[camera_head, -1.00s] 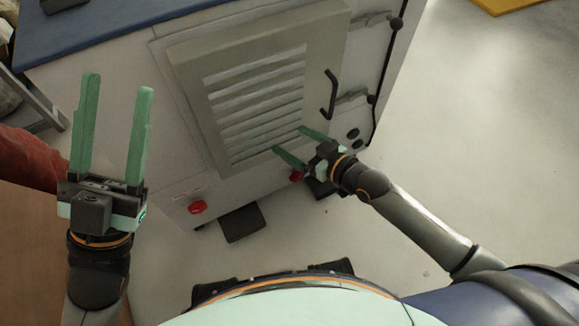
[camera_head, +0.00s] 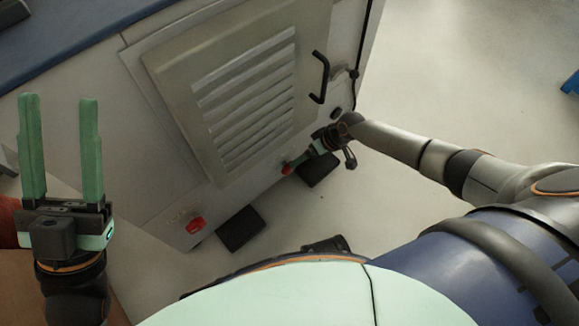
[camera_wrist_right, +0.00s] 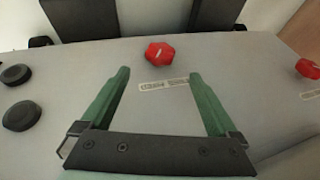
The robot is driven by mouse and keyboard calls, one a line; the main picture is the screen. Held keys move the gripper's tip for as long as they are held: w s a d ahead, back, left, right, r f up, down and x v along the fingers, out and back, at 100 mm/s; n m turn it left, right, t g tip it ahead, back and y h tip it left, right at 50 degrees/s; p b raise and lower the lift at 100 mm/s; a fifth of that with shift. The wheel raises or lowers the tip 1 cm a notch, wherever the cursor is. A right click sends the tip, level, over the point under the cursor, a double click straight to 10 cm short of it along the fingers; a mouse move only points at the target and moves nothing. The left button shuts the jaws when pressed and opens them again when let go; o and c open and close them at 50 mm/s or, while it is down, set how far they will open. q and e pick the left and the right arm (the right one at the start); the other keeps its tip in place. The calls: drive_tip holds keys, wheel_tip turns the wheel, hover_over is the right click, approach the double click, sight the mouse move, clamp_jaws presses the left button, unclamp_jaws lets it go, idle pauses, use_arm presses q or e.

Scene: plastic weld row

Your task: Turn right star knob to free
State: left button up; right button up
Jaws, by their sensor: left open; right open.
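The right star knob (camera_head: 287,168) is a red knob low on the front of the grey machine. In the right wrist view the same knob (camera_wrist_right: 159,53) sits ahead of and roughly midway between my right fingertips, above a small label. My right gripper (camera_wrist_right: 158,74) is open and empty, with a finger on each side of the line to the knob; contact is not visible. In the head view its fingers are partly hidden and seen near the knob. My left gripper (camera_head: 58,98) is open and empty, pointing up at the left, away from the knobs.
A second red knob (camera_head: 195,225) is further left; it also shows in the right wrist view (camera_wrist_right: 308,69). A louvred panel (camera_head: 165,90) with a black handle (camera_head: 319,78) is above. Black round buttons (camera_wrist_right: 22,116) are beside my right gripper.

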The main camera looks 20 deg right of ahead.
sight(287, 166)
drive_tip(key=b+x, duration=0.5)
drive_tip(key=x, duration=0.4)
drive_tip(key=shift+w+a+f+b, duration=0.1)
drive_tip(key=shift+f+b, duration=0.2)
use_arm(q)
wheel_tip(287, 166, down, 7)
drive_tip(key=d, duration=0.1)
drive_tip(key=shift+f+m+g, duration=0.2)
drive_tip(key=shift+m+g, duration=0.2)
drive_tip(key=shift+w, duration=0.1)
